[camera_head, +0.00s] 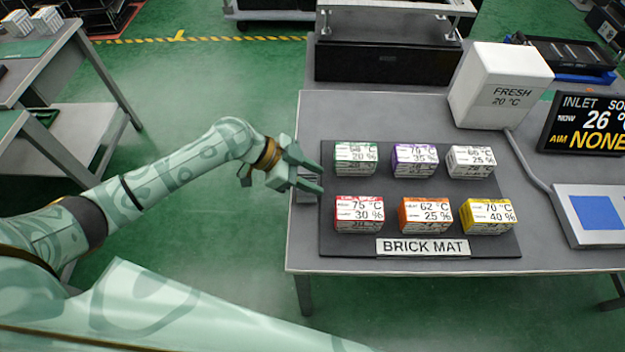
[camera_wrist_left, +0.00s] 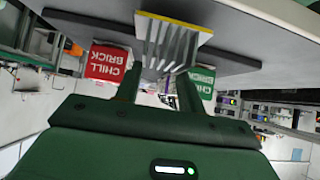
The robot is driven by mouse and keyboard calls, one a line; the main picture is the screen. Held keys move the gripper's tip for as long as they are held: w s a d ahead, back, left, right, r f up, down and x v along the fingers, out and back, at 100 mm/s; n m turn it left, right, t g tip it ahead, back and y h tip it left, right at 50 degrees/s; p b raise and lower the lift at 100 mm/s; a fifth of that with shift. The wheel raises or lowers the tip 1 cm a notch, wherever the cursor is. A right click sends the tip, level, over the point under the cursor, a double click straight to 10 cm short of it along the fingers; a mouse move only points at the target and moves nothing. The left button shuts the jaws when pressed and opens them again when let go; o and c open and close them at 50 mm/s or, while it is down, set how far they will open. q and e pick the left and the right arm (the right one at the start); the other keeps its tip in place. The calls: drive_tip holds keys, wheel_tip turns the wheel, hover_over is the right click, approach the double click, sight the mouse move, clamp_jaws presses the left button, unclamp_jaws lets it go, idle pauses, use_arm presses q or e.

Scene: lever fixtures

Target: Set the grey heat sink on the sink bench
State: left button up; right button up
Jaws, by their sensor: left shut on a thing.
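My left gripper (camera_head: 318,179) is at the left edge of the brick table, its fingers pointing at the left side of the brick mat. In the left wrist view its fingers (camera_wrist_left: 160,80) are shut on the grey heat sink (camera_wrist_left: 170,46), a finned metal block with a yellow strip along one edge. In the head view the heat sink is mostly hidden and small between the fingers. Which surface is the sink bench I cannot tell; no label for it shows. My right gripper is not in view.
The brick mat (camera_head: 440,188) carries several chill bricks, including a red one (camera_head: 359,214) and a green one (camera_head: 355,158) near the gripper. A white FRESH box (camera_head: 497,86) and a dark display (camera_head: 588,124) stand right. Other tables (camera_head: 50,70) stand left, across clear green floor.

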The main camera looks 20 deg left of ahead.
use_arm(q)
drive_tip(key=shift+f, duration=0.65)
drive_tip(key=shift+f, duration=0.1)
